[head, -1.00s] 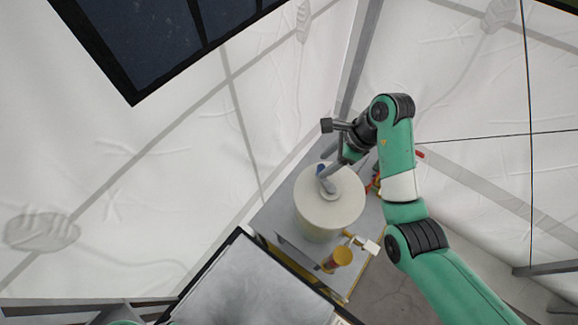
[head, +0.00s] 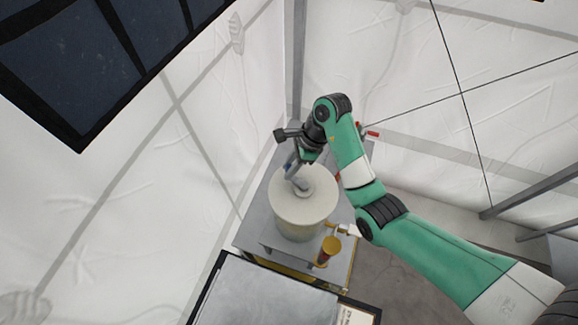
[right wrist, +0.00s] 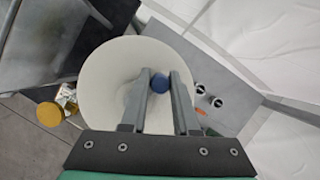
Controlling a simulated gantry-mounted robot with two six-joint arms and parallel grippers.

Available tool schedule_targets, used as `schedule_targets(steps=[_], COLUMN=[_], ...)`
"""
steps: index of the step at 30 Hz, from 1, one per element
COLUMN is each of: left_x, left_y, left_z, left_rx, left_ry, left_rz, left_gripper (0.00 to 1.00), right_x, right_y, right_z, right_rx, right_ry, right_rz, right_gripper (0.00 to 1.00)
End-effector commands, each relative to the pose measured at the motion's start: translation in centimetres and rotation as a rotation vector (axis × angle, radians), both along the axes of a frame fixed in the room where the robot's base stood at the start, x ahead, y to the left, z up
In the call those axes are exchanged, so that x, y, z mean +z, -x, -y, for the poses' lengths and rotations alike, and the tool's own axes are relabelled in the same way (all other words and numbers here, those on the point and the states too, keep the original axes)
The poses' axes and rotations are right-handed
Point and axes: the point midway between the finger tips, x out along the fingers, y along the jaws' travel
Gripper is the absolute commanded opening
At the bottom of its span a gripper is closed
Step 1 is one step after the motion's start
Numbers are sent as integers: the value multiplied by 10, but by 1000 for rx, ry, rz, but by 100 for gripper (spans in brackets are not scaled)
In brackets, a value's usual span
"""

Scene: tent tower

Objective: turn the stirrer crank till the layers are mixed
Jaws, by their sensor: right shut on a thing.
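The stirrer is a cream-white round drum (head: 303,215) standing on a grey metal bench. A grey crank (head: 298,182) is on its top, with a blue knob at its end. My right gripper (head: 291,163) reaches over the drum from the upper right and is shut on the crank's knob. In the right wrist view the blue knob (right wrist: 160,83) sits between the two grey fingers, above the drum's pale top (right wrist: 112,80). The layers inside the drum cannot be seen. My left gripper is not in view.
A yellow-orange cylinder (head: 329,249) stands on the bench in front of the drum. A grey flat panel (head: 262,296) lies nearer. Red-handled fittings (head: 370,134) are behind my right arm. White tent walls (head: 170,150) close in at the left and back.

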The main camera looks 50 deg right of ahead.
Motion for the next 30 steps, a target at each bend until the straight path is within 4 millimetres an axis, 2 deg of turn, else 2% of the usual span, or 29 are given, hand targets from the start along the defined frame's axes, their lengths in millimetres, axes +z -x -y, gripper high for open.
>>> schedule_targets(steps=[5,11,17,18,23,30], left_x=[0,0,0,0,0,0], left_y=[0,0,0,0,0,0], left_z=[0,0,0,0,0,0], left_rx=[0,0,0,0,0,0], left_ry=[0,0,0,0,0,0], left_rz=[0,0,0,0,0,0], left_gripper=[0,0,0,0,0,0], right_x=[0,0,-1,-1,-1,-1], right_y=[0,0,0,0,0,0], right_z=[-1,-7,-8,-8,-7,-7], right_rx=[12,138,141,141,140,140], right_ry=[0,-1,0,0,0,0], right_rz=[0,2,3,3,3,2], right_gripper=[0,0,0,31,59,59])
